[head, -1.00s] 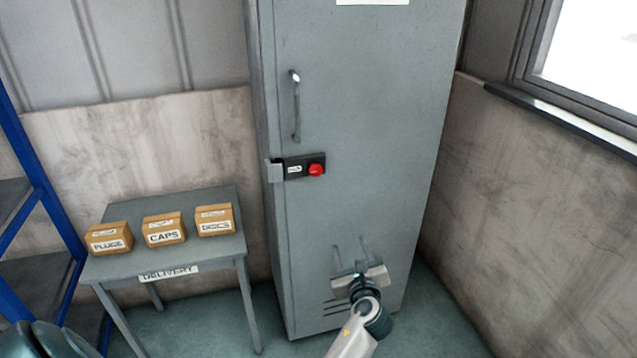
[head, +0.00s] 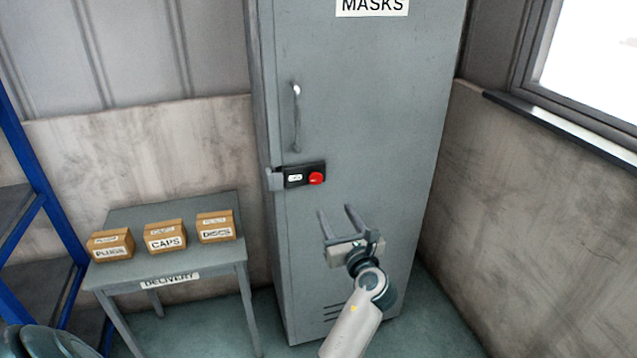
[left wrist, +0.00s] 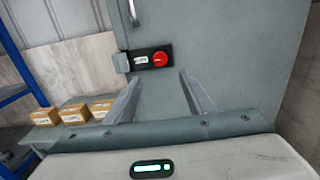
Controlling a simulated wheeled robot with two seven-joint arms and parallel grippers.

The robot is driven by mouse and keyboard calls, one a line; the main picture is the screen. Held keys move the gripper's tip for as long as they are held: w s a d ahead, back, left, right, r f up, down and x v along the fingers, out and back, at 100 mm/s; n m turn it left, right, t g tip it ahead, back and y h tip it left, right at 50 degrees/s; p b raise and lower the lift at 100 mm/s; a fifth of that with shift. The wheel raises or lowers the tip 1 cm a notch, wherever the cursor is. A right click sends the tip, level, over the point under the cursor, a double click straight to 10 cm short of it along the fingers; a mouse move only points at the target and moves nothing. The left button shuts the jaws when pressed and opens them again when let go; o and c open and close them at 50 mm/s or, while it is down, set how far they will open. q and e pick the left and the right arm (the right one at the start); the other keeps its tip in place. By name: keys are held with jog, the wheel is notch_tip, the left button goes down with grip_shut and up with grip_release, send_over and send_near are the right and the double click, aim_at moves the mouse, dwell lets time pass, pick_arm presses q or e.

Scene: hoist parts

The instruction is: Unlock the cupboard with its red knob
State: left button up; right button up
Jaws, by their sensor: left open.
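The grey cupboard (head: 375,120) stands upright with its door shut and a MASKS label at the top. Its red knob (head: 316,179) sits at the right end of a black lock plate (head: 295,176) by the door's left edge, below the handle (head: 296,118). In the left wrist view the red knob (left wrist: 160,60) shows ahead, beyond the fingers and above the gap between them. My left gripper (head: 337,213) is open and empty, below and slightly right of the knob, apart from it. My right gripper is not in view.
A grey DELIVERY table (head: 170,283) at the left carries cartons marked PLUGS (head: 110,245), CAPS (head: 165,237) and DISCS (head: 215,227). A blue shelf rack (head: 40,195) stands at the far left. A wall and window sill (head: 560,125) bound the right side.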

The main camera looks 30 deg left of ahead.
aim_at(316, 179)
pick_arm(q)
jog(key=p+x, duration=0.3)
jog(key=x, duration=1.3)
jog(key=c, duration=1)
